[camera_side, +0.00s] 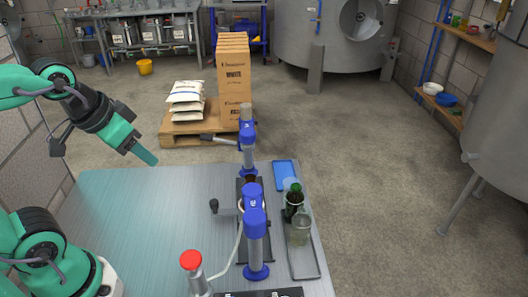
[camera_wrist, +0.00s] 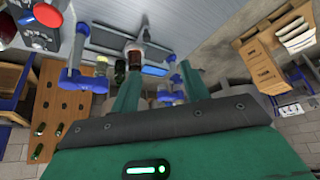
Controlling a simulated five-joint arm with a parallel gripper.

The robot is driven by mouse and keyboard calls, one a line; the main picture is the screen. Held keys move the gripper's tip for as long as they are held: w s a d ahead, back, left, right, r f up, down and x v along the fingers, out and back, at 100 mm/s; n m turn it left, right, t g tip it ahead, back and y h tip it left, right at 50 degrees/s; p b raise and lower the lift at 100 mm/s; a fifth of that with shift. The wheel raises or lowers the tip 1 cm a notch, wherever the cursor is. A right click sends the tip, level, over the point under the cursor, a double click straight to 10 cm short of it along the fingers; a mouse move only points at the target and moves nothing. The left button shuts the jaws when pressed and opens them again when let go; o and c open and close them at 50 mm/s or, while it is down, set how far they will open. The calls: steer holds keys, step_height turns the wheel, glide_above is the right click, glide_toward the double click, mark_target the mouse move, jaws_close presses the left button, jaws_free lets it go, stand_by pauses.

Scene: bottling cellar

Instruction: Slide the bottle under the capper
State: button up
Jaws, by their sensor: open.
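My gripper (camera_side: 145,156) is high above the left part of the metal bench in the side view, away from the bottles. In the wrist view its two green fingers (camera_wrist: 158,92) are spread apart with nothing held. A capper with blue-ended metal posts (camera_side: 256,225) stands on the bench; blue posts also show in the wrist view (camera_wrist: 75,77). A brown bottle (camera_wrist: 135,60) shows beyond the fingers in the wrist view. In the side view a dark brown piece (camera_side: 251,179) shows between the posts, mostly hidden; I cannot tell whether the bottle is under the capping head.
A grey tray (camera_side: 306,265) at the bench's right holds a dark green bottle (camera_side: 293,203) and a clear glass vessel (camera_side: 301,231). A blue flat object (camera_side: 285,174) lies behind them. A red knob (camera_side: 191,260) stands at the front. The bench's left (camera_side: 125,215) is clear.

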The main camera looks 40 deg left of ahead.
steer(key=w+m, duration=0.1)
steer(key=m+g, duration=0.5)
steer(key=m, duration=1.1)
glide_toward(214, 201)
steer(key=shift+s+a, duration=0.1)
steer(key=shift+a, duration=0.05)
steer(key=shift+w+f+m+g, duration=0.25)
steer(key=shift+f+m+g, duration=0.05)
steer(key=shift+f, duration=0.3)
steer(key=shift+f, duration=0.15)
steer(key=shift+f, duration=3.75)
steer(key=shift+c, duration=0.4)
jaws_close()
